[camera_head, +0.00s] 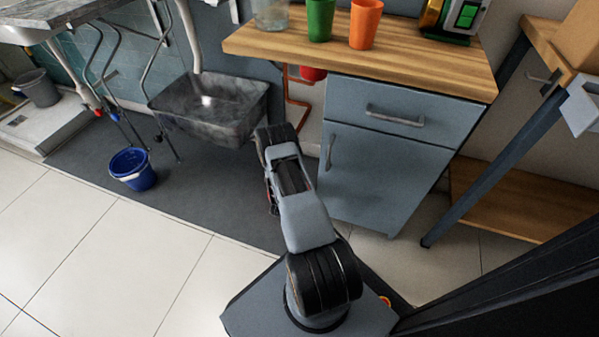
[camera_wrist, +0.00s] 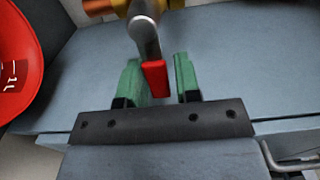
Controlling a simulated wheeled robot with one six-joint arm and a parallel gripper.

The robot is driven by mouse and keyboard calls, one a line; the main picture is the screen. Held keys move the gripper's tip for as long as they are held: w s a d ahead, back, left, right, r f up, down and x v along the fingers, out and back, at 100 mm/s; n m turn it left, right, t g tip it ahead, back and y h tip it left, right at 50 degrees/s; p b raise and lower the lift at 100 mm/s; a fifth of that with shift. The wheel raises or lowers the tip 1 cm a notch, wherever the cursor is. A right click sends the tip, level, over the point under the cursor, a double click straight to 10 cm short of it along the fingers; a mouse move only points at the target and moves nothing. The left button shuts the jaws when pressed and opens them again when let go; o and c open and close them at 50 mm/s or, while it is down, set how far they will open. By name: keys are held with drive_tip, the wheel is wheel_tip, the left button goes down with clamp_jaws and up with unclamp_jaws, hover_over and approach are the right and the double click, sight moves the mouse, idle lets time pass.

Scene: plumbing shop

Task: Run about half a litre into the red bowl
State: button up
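In the wrist view the red bowl (camera_wrist: 22,50) is cut off at the left edge, with a pale mark on its inner wall that I read only in part. A tap lever (camera_wrist: 155,75) with a red tip on a grey metal arm hangs from a brass fitting (camera_wrist: 140,8). My gripper (camera_wrist: 158,78) has its two green fingers apart, on either side of the red tip; a gap shows at the right finger. In the head view my arm hides the gripper. A red rounded thing (camera_head: 313,73) shows under the counter edge, perhaps the bowl. No water is visible.
A wooden counter (camera_head: 440,66) above a grey cabinet (camera_head: 372,180) carries a green cup (camera_head: 320,18) and an orange cup (camera_head: 365,22). Orange pipe (camera_head: 291,98) runs beside the cabinet. A dark basin (camera_head: 225,122) and blue bucket (camera_head: 132,170) are left. Front-left floor is clear.

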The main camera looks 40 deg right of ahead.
drive_tip(key=shift+o, duration=1.2)
drive_tip(key=shift+s, duration=0.1)
drive_tip(key=p+v, duration=0.4)
drive_tip(key=v, duration=0.9)
drive_tip(key=shift+a, duration=0.35)
